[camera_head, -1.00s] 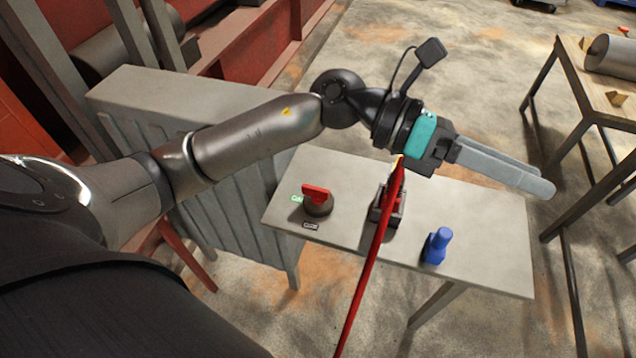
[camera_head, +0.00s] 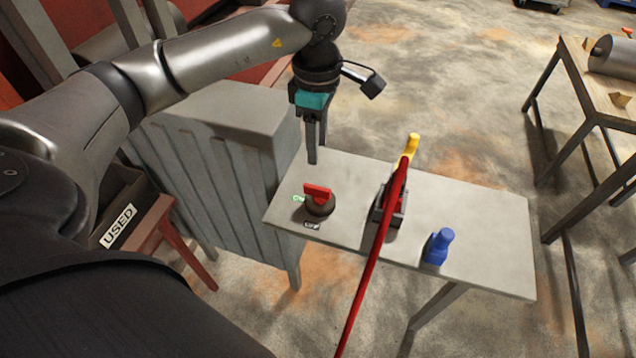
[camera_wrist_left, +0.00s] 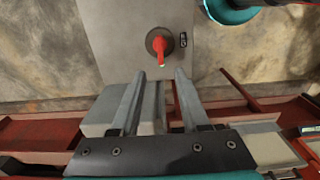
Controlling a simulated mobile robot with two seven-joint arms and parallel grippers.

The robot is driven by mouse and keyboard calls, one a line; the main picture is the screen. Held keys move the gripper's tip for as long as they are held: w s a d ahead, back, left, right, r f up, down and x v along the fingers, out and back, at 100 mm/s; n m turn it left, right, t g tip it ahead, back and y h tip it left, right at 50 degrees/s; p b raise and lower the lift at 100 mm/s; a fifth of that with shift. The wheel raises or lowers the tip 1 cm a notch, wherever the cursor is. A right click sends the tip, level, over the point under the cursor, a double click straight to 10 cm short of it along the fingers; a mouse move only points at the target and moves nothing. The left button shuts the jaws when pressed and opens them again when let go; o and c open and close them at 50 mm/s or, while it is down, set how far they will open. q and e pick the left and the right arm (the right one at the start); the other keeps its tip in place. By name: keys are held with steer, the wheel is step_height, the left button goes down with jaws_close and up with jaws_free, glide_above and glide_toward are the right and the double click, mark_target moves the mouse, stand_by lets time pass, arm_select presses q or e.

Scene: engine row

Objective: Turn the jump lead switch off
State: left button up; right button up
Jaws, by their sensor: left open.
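The jump lead switch is a round dark base with a red handle (camera_head: 317,193), on the left part of the grey table (camera_head: 480,207). A green label (camera_head: 299,198) lies to its left and a dark label (camera_head: 312,225) in front of it. In the left wrist view the red handle (camera_wrist_left: 160,50) lies beyond the fingertips. My left gripper (camera_head: 312,160) points down above the table's back left edge, behind the switch and apart from it. Its fingers (camera_wrist_left: 157,75) are open and empty in the left wrist view. My right gripper is not seen.
A red lever or cable (camera_head: 375,255) rises across a dark block with a yellow end (camera_head: 412,146) at mid-table. A blue object (camera_head: 438,246) stands to its right. A grey ribbed cabinet (camera_head: 215,165) is left of the table. A wooden bench (camera_head: 600,85) stands at right.

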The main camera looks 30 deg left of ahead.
mark_target(318, 187)
arm_select(q)
step_height(318, 187, down, 12)
steer(key=shift+b, duration=0.4)
jaws_close()
stand_by(0.5)
